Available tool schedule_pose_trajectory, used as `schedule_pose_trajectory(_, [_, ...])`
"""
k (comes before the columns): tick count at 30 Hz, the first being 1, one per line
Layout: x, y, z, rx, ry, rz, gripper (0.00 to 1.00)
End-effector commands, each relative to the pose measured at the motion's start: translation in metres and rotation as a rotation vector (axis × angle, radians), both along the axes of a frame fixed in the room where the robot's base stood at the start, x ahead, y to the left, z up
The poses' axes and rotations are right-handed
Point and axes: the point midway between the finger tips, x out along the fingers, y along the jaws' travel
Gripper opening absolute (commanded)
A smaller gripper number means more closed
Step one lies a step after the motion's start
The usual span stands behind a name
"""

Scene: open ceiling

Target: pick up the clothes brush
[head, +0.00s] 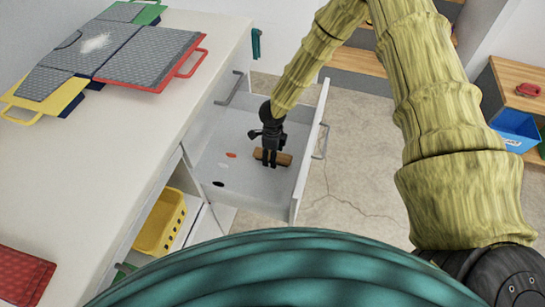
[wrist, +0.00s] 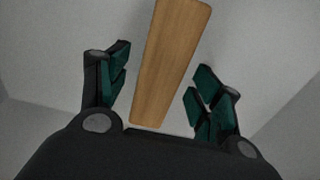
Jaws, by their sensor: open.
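The clothes brush, a wooden block (head: 284,159), lies on the floor of an open white drawer (head: 225,158). In the wrist view its long flat wooden back (wrist: 168,62) runs from the top edge down between my fingers. My gripper (head: 269,162) is inside the drawer, directly over the brush and hiding part of it. In the wrist view the two green-padded fingers (wrist: 160,95) are spread apart, one on each side of the brush, with gaps to it. The bristles are not visible.
The drawer's front panel (head: 312,150) and side walls surround my gripper. A white counter (head: 120,130) is at left; a yellow basket (head: 161,222) sits below it.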

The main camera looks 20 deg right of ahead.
Motion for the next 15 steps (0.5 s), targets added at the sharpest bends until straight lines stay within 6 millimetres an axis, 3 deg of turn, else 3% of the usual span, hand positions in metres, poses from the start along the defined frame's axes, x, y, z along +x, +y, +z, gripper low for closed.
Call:
schedule_pose_trajectory(9, [0.0002, 0.0002, -0.0069, 0.001, -0.001, 0.001, 0.63])
schedule_pose_trajectory(15, [0.0001, 0.0002, -0.0068, 0.001, -0.001, 0.001, 0.27])
